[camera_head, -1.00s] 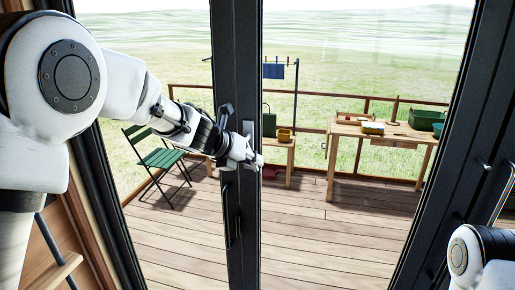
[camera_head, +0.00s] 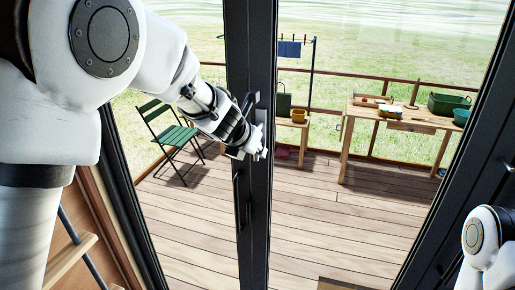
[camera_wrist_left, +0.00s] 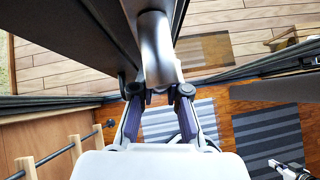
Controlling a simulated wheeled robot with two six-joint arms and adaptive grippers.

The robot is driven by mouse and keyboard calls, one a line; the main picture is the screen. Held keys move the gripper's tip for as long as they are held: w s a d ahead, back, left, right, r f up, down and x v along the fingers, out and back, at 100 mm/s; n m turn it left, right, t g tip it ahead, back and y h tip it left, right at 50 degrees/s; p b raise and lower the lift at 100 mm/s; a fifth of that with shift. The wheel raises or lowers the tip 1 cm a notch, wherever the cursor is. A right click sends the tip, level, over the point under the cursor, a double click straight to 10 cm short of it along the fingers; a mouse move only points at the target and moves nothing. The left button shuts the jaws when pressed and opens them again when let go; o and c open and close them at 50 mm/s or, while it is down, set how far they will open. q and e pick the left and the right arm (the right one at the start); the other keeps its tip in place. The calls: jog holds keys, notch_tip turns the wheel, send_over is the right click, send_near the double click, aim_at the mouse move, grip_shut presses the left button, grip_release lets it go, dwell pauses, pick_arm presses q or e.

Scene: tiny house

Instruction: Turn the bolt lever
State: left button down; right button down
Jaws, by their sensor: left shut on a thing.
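The bolt lever, a smooth silver handle (camera_wrist_left: 155,50), is on the dark door frame. Its silver plate (camera_head: 260,115) shows in the head view just above my left gripper (camera_head: 256,148). In the left wrist view the lever's end lies between the two fingers of this gripper (camera_wrist_left: 160,92), which is shut on it. The gripper partly hides the lever in the head view. My right arm shows at the lower right of the head view without its gripper. In the left wrist view, a small piece that looks like my right gripper (camera_wrist_left: 277,165) is at the bottom right corner, too small to read.
A dark vertical pull handle (camera_head: 238,203) is on the door below the lever. Through the glass are a wooden deck (camera_head: 310,220), a green folding chair (camera_head: 172,138) and a wooden table (camera_head: 400,117). Striped rugs (camera_wrist_left: 265,140) lie on the indoor floor.

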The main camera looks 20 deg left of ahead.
pick_arm(q)
jog(key=shift+s+f, duration=0.15)
jog(key=shift+f, duration=0.2)
jog(key=c, duration=1.4)
grip_release()
jog(key=shift+o, duration=1.2)
jog(key=shift+a+r, duration=0.1)
jog(key=shift+r, duration=0.05)
jog(key=shift+r, duration=0.3)
jog(key=v, duration=1.1)
jog(key=shift+s, duration=0.25)
jog(key=shift+w+a, duration=0.1)
